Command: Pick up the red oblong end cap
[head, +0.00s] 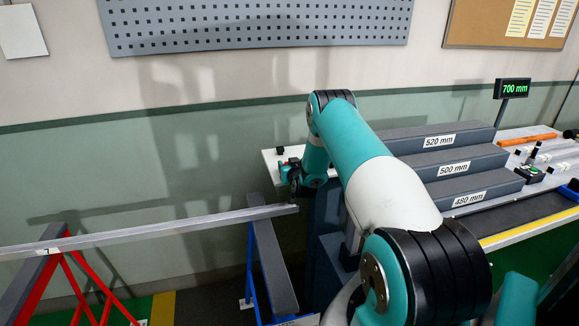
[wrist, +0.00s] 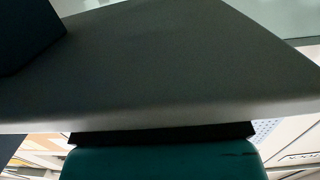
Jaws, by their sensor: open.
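I cannot make out a red oblong end cap for certain in either view. My gripper (head: 290,182) is small and dark in the head view, at the end of the teal arm. It is open and hangs beside the left end of the white worktop, just above the near end of a long grey metal profile (head: 180,230). Whether it touches the profile is hard to tell. The wrist view is filled by a dark grey flat surface (wrist: 170,65) very close to the camera, and the fingertips do not show there.
The profile rests on a red stand (head: 75,270) and a blue stand (head: 262,240). Grey steps (head: 440,140) labelled 520, 500 and 480 mm stand right of the arm. An orange-red bar (head: 527,139) lies on the bench behind. A small black block (head: 280,150) sits on the worktop corner.

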